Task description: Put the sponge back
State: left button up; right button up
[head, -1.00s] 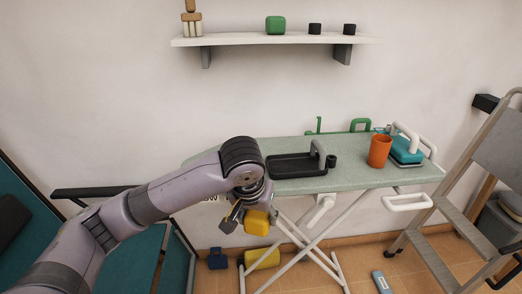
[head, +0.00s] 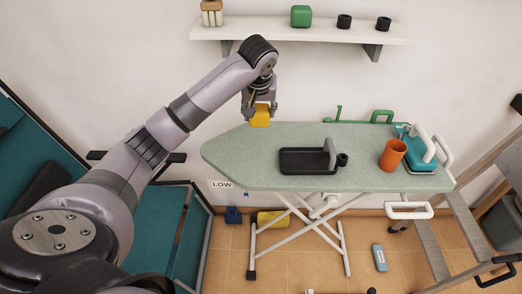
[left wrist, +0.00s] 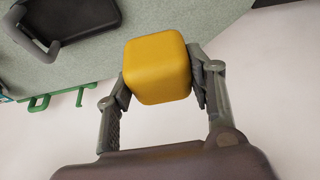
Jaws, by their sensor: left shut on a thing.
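A yellow block-shaped sponge (head: 260,116) is held in my left gripper (head: 259,104), above the back left part of the ironing board. In the left wrist view the sponge (left wrist: 157,68) sits between the two fingers of the gripper (left wrist: 160,85), which touch its sides. A black tray (head: 303,161) with a grey upright handle lies on the board to the right of the sponge. The wall shelf (head: 305,30) is above and behind the board. My right gripper is not in view.
The green ironing board (head: 240,155) also carries an orange cup (head: 392,154) and a teal iron (head: 420,150) at its right. A green block (head: 300,16) and two black cups stand on the shelf. A stepladder stands at the right.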

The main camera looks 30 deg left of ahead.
pick_arm(q)
notch_tip(320, 180, down, 17)
jog(key=shift+r+p, duration=0.15)
jog(key=shift+p, duration=0.6)
jog(key=shift+f, duration=0.2)
jog(key=o, duration=1)
jog(key=shift+r, duration=0.25)
jog(key=v, duration=1.2)
jog(key=shift+a+b, duration=0.15)
jog(key=shift+b, duration=0.15)
